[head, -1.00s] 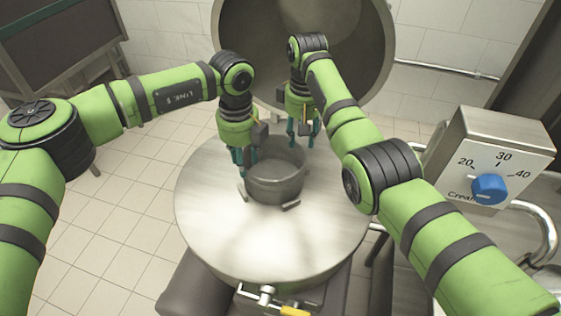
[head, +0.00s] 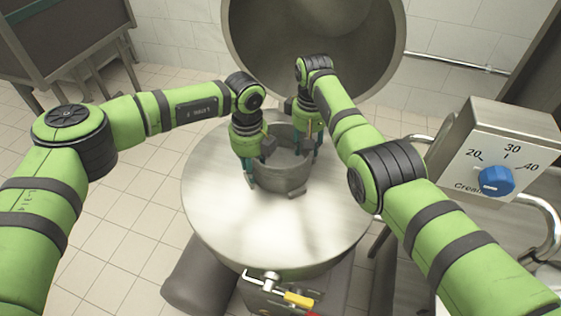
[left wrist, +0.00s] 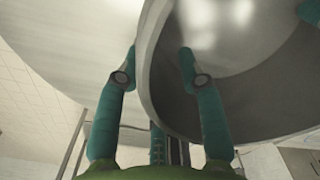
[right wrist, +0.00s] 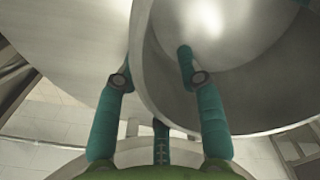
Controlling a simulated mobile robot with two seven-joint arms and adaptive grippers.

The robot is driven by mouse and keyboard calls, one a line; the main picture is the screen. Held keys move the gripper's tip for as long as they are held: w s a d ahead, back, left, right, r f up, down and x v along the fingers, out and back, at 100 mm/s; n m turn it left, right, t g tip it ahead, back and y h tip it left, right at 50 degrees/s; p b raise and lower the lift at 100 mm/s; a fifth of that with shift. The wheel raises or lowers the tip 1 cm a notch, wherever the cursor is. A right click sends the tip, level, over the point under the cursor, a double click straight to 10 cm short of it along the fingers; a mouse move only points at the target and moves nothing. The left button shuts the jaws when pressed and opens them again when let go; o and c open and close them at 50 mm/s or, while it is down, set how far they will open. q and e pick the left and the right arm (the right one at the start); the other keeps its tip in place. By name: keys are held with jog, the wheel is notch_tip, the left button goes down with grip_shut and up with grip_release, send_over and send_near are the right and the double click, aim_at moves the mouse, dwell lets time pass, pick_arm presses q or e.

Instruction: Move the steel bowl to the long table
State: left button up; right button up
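The steel bowl (head: 281,180) stands upright on the round steel top (head: 275,225) of the machine. My left gripper (head: 252,170) is down at the bowl's left wall, and my right gripper (head: 309,145) is at its far right wall. In the left wrist view, the fingers straddle the bowl's wall (left wrist: 165,85), one outside and one inside, with their tips apart. The right wrist view shows the same around the wall (right wrist: 160,80). Both grippers look open. The long table cannot be made out for certain.
A big round steel lid (head: 315,40) stands raised behind the bowl. A control box (head: 500,150) with a blue knob (head: 496,180) is at the right. A tap with a yellow handle (head: 298,299) is at the front. Tiled floor (head: 130,230) is clear at the left.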

pick_arm(q)
jog(key=shift+f, duration=0.15)
pick_arm(e)
jog(key=shift+f, duration=0.15)
pick_arm(q)
grip_shut()
pick_arm(e)
grip_shut()
